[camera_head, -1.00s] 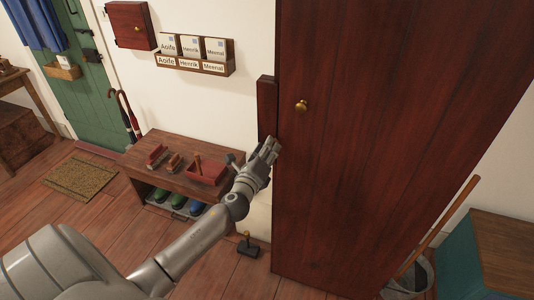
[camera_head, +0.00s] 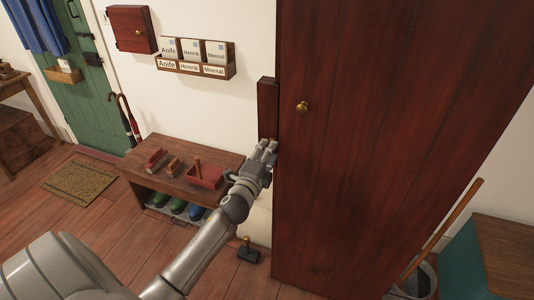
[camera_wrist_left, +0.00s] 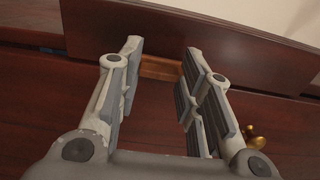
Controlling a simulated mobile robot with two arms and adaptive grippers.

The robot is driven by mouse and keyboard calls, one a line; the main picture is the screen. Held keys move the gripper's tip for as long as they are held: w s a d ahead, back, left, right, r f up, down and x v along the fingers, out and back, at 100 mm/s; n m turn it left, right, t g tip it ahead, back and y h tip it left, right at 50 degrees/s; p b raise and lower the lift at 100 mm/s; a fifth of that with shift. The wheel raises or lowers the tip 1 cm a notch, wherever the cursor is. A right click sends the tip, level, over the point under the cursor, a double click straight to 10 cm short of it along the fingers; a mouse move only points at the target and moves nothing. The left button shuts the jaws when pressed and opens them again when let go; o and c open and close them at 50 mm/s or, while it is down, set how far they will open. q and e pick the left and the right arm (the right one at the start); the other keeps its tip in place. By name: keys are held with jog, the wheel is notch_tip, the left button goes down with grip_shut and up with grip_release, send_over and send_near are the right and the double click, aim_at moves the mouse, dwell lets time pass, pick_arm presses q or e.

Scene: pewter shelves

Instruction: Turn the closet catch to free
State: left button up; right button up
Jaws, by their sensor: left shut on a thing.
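The closet door (camera_head: 390,120) is a tall dark red-brown wooden panel and looks shut, with a round brass knob (camera_head: 301,106). The knob also shows at the right in the left wrist view (camera_wrist_left: 256,136). A dark wooden strip (camera_head: 267,105) runs along the closet's left edge. My left gripper (camera_head: 266,148) is at that edge, below and left of the knob. In the left wrist view its fingers (camera_wrist_left: 162,62) are shut on a small lighter-brown wooden catch (camera_wrist_left: 161,68), which spans the gap between the tips. The gripper hides the catch in the head view. My right gripper is not in view.
A low bench (camera_head: 150,168) with brushes and a red tray (camera_head: 207,178) stands left of the closet. A small dark object with an upright handle (camera_head: 248,250) is on the floor below my arm. A bucket (camera_head: 415,280) and broom stand at the right.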

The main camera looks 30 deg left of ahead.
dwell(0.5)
pick_arm(q)
jog(key=o, duration=1)
jog(key=v, duration=1.2)
jog(key=shift+a, duration=0.1)
jog(key=shift+f, duration=0.1)
